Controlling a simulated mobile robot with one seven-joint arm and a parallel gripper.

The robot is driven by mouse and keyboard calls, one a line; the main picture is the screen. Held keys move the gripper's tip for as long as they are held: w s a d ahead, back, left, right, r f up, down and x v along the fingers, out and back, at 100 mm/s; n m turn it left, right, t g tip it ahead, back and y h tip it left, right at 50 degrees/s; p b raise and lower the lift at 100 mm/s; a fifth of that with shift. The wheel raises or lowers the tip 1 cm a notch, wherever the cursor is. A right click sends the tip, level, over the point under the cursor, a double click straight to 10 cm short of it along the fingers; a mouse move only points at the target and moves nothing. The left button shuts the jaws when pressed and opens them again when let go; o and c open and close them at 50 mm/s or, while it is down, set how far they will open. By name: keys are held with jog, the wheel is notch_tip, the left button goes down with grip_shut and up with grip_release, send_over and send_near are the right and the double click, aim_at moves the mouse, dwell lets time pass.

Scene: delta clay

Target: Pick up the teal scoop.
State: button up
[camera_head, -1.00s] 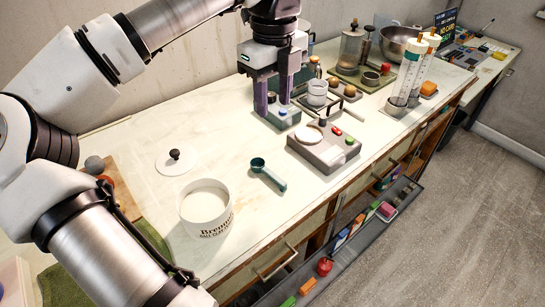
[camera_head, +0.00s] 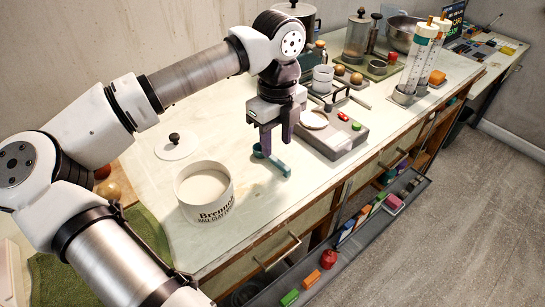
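The teal scoop (camera_head: 279,166) lies on the pale counter, right of the white tub, with its bowl at the upper left and its handle pointing toward the lower right. My gripper (camera_head: 276,150) points down right over the scoop, with its two dark purple fingers apart on either side of the scoop. The fingers hide part of the scoop's bowl and upper handle. I cannot tell whether the fingertips touch the scoop or the counter.
The white lettered tub (camera_head: 216,214) stands left of the scoop, with a white knobbed lid (camera_head: 176,149) behind it. A grey scale (camera_head: 338,139) is close on the right. The counter's front edge is near.

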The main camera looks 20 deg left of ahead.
aim_at(275, 159)
jog(key=shift+a+f+p, duration=0.1)
jog(key=shift+f+p, duration=0.55)
jog(key=shift+f, duration=1.7)
grip_shut()
